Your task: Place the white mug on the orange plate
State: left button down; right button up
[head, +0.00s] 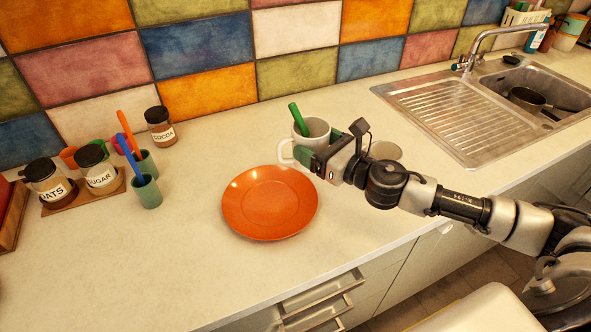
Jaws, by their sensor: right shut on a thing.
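The white mug (318,128) is at the back right of the orange plate (269,203), with its handle towards the left. My right gripper (302,134) comes in from the right and is shut on the mug. One green finger rises at the mug's rim and the other shows low on its near side. The mug looks about upright. I cannot tell whether its base touches the counter. The orange plate lies flat on the counter and is empty. My left gripper is not in view.
A pale cup (386,150) stands partly hidden behind my right arm. Labelled jars, such as the cocoa jar (160,126), and cups with coloured utensils (147,191) stand at the left. A metal sink (450,115) is at the right. The counter around the plate is clear.

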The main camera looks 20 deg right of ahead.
jog(key=a+f, duration=0.1)
jog(key=a, duration=0.1)
jog(key=a+f, duration=0.1)
jog(key=a, duration=0.1)
jog(key=shift+s+f, duration=0.1)
jog(key=shift+s, duration=0.05)
notch_tip(320, 180, down, 4)
jog(key=shift+f+b, duration=0.15)
jog(key=shift+b, duration=0.3)
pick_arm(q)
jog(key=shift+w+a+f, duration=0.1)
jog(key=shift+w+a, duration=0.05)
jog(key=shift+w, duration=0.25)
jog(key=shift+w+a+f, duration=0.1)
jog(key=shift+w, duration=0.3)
